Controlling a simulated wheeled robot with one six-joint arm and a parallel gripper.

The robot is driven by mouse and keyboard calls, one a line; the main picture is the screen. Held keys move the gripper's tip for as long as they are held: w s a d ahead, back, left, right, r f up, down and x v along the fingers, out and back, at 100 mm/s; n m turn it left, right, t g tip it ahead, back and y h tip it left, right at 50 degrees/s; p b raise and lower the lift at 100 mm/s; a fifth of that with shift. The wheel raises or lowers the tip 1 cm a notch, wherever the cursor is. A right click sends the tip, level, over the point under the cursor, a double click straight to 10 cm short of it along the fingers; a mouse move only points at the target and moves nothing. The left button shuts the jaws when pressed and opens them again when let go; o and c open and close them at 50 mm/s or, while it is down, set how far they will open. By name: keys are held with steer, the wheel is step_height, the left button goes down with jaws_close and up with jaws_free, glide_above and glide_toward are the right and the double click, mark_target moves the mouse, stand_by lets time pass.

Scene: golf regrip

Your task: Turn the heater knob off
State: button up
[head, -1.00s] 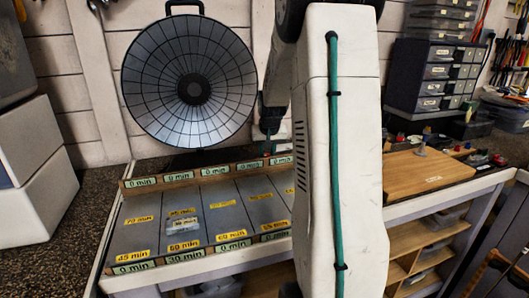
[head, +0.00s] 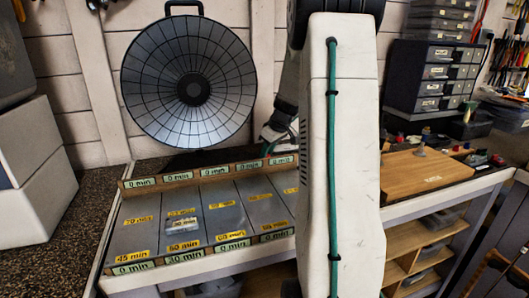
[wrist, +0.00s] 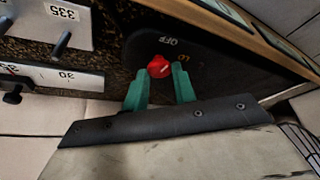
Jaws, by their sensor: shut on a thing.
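The heater (head: 188,50) is a large round dish with a wire grille, at the back of the bench in the head view. In the wrist view its red knob (wrist: 159,66) sits on a dark base plate (wrist: 215,52) printed "OFF" and "LO". My gripper (wrist: 160,80) has its two green fingers on either side of the knob and is shut on it. The knob's pointer setting is too small to read. In the head view my gripper (head: 267,143) is low at the right of the dish, and the knob is hidden.
A sectioned tray (head: 120,240) with yellow and green minute labels lies in front of the heater. A wooden board (head: 425,170) and a drawer cabinet (head: 432,75) are to the right. In the wrist view, labelled cards (wrist: 62,22) and pegs are at the left.

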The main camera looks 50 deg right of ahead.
steer(key=shift+d+r+n+y, duration=0.1)
steer(key=shift+d+n+y, duration=0.2)
steer(key=shift+n, duration=0.6)
steer(key=o, duration=1)
steer(key=shift+s, duration=0.15)
steer(key=shift+a, duration=0.1)
steer(key=v, duration=0.7)
steer(key=shift+r, duration=0.35)
